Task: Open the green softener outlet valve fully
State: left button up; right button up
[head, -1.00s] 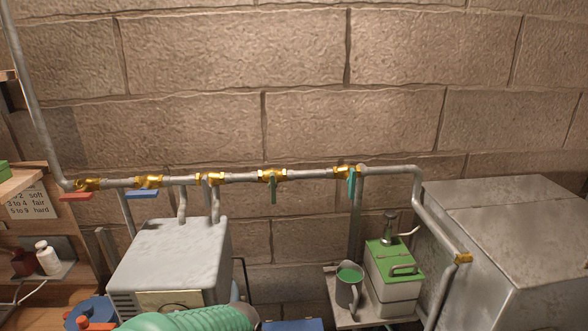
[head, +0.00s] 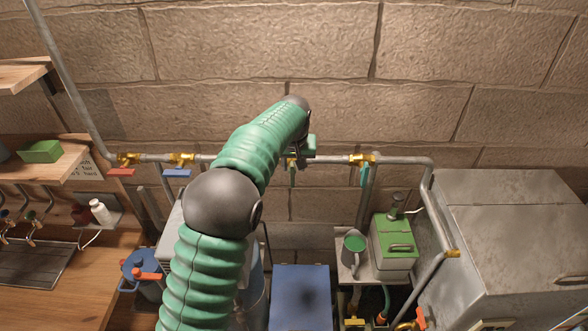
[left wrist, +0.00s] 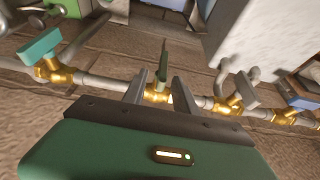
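The green valve handle (head: 292,175) hangs straight down from its brass body on the horizontal wall pipe, crosswise to the pipe. My left gripper (head: 303,152) is at this valve, and my left arm covers part of the pipe beside it. In the left wrist view my left gripper (left wrist: 159,88) is open, its two grey fingers apart. The green handle (left wrist: 162,66) shows between and beyond the fingertips, with the brass valve body (left wrist: 157,97) just below. I cannot tell whether a finger touches it. My right gripper is not in view.
A teal-handled valve (head: 364,175) is to the right on the same pipe. Red (head: 121,172) and blue (head: 177,172) handles are to the left. A green-topped box (head: 393,240) and a jug (head: 353,255) stand below right. A large metal tank (head: 510,230) is at right.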

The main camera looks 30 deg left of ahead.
aim_at(292, 175)
pick_arm(q)
jog(key=x, duration=0.2)
jog(key=p+x, duration=0.1)
jog(key=x, duration=0.1)
jog(key=p+x, duration=0.1)
jog(key=x, duration=0.1)
jog(key=shift+s+a+f, duration=0.15)
jog(key=shift+a, duration=0.25)
jog(key=shift+f, duration=0.25)
jog(key=shift+d, duration=0.1)
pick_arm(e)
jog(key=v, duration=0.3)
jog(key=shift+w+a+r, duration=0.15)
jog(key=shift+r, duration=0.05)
pick_arm(q)
jog(key=shift+d, duration=0.1)
jog(key=c, duration=0.5)
grip_shut()
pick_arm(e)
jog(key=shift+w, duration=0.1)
